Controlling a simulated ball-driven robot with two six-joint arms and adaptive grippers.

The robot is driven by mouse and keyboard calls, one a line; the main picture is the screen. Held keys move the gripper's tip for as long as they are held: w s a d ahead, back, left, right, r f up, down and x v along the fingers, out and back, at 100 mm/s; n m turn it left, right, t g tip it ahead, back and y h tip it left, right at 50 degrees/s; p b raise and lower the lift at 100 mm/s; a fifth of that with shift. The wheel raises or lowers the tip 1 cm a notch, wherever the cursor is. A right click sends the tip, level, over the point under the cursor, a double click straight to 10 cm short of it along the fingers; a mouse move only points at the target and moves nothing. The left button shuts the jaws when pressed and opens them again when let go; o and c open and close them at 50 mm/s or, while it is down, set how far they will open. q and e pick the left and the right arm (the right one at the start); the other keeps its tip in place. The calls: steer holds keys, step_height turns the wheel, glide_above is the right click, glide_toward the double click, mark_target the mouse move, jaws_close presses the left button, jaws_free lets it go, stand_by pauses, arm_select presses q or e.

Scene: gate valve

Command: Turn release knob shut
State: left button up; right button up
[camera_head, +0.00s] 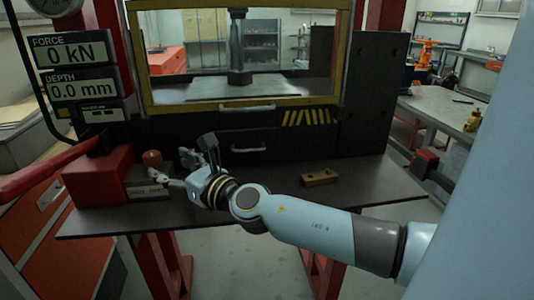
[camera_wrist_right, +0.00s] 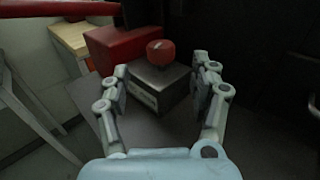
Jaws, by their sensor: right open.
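The release knob (camera_head: 152,157) is a small red cylinder on top of a dark grey valve block (camera_head: 149,189) at the left of the press table. In the right wrist view the red knob (camera_wrist_right: 160,52) has a light mark on its top, and its block (camera_wrist_right: 158,88) shows below it. My right gripper (camera_head: 172,165) is open just to the right of the block. In the wrist view its two fingers (camera_wrist_right: 160,82) spread to either side, with the knob ahead between them and not touched. My left gripper is in neither view.
A red pump housing (camera_head: 103,175) with a long red lever (camera_head: 45,165) adjoins the block on the left. A small wooden block (camera_head: 320,178) lies on the dark table (camera_head: 375,190) at right. The yellow-framed press window (camera_head: 240,104) stands behind. The display reads 0 kN.

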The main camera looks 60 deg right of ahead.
steer(key=shift+s+f, duration=0.15)
steer(key=shift+s, duration=0.95)
steer(key=s+d+r+m+g+h, duration=0.1)
steer(key=s+d+m+g+h, duration=0.2)
steer(key=m, duration=0.7)
steer(key=s+d+r+m+g+h, duration=0.15)
steer(key=s+m+h, duration=0.3)
steer(key=m, duration=0.45)
steer(key=s+f+m+g, duration=0.2)
steer(key=m, duration=0.1)
steer(key=s+f+m+g+y, duration=0.1)
steer(key=s+f+m+g, duration=0.1)
steer(key=s+f+m, duration=0.1)
steer(key=shift+s+f+m, duration=0.2)
steer(key=shift+f+m, duration=0.05)
steer(key=shift+m, duration=0.55)
steer(key=s+a+f+m+g+y+b, duration=0.1)
steer(key=s+a+f+m+g+y, duration=0.2)
steer(key=s+f, duration=0.4)
steer(key=shift+s+a+f+m+g, duration=0.2)
steer(key=shift+a+m+g, duration=0.25)
steer(key=shift+a+m, duration=0.6)
steer(key=shift+d+y, duration=0.2)
steer(key=shift+y, duration=0.05)
